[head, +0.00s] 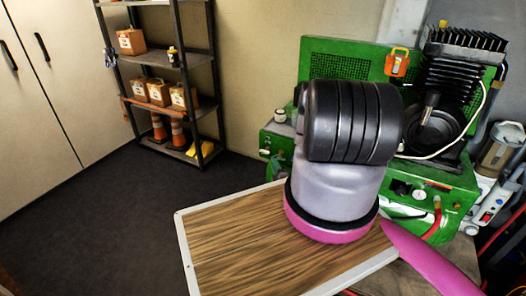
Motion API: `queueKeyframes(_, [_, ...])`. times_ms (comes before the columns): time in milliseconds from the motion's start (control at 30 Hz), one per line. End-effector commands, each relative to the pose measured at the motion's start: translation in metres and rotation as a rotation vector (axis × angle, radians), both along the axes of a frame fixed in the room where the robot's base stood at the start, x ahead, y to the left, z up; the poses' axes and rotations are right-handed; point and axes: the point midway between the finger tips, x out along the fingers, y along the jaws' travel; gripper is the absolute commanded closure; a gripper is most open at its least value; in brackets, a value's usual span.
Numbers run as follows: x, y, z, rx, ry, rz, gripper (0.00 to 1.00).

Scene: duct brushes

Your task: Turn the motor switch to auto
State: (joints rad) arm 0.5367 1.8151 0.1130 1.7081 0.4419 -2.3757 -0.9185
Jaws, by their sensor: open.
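A green machine (457,208) with a black finned motor block (452,95) stands at the right. Its front panel has a round white gauge (399,187), a small dark knob beside it and a red hose fitting. I cannot tell which part, if any, is the motor switch or which position it is in. An orange tag-like item (398,62) hangs on the green mesh panel (340,60). My own arm covers much of the machine's middle. My gripper is not seen in the head view.
A wood-topped board with a pale rim (181,228) lies below my arm. A dark shelf rack (184,62) holds several boxes, with orange cones (178,134) on its bottom shelf. Pale cabinet doors (40,100) stand at the left. The dark floor (100,215) between is clear.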

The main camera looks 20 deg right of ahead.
Motion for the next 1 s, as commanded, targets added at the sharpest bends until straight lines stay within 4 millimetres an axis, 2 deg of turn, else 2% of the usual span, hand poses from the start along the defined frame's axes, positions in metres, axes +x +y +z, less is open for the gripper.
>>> queueKeyframes(100, [-0.009,0.006,-0.008,-0.019,-0.003,0.005,0.54])
queueKeyframes(200, [-0.005,0.006,-0.009,-0.026,-0.005,0.009,0.54])
queueKeyframes(700, [0.080,-0.004,-0.008,-0.025,-0.006,0.009,0.54])
queueKeyframes(833, [0.091,-0.005,-0.009,-0.025,-0.005,0.009,0.54])
queueKeyframes(1000, [0.096,-0.006,-0.009,-0.023,-0.004,0.007,0.54])
